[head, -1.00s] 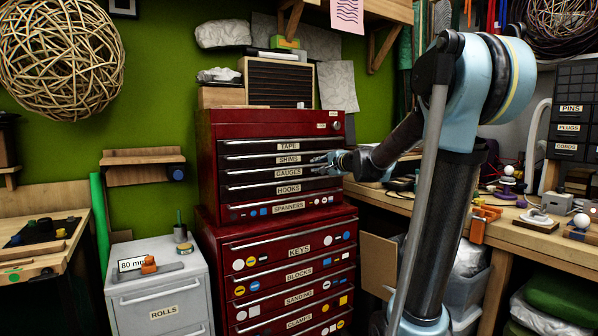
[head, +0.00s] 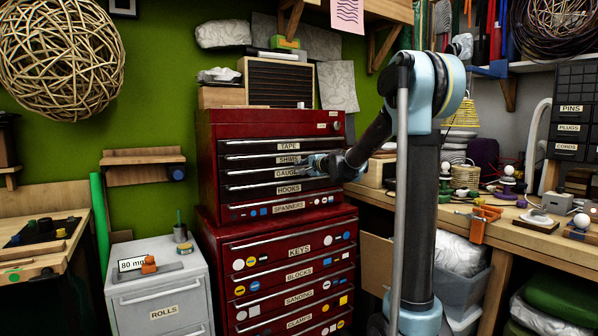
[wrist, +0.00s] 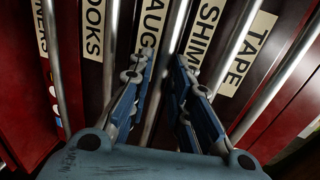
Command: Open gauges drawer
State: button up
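The gauges drawer is one of several black-fronted drawers in the red tool chest; its label (head: 286,173) is partly covered by my gripper in the head view. The drawer sits flush with its neighbours. My gripper (head: 310,165) is at the right part of the drawer fronts. In the wrist view, my gripper (wrist: 163,62) is open, with its two fingers apart. The gauges drawer's silver bar handle (wrist: 166,60), between the gauges and shims labels, runs through the gap between them. I cannot tell whether either finger touches it.
The shims drawer label (head: 288,160) is just above and the hooks drawer label (head: 289,188) just below. A grey rolls cabinet (head: 165,312) stands at the left. A cluttered wooden workbench (head: 480,222) is on the right. Floor space in front of the chest is mostly out of view.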

jog(key=shift+x, duration=1.3)
jog(key=shift+c, duration=0.5)
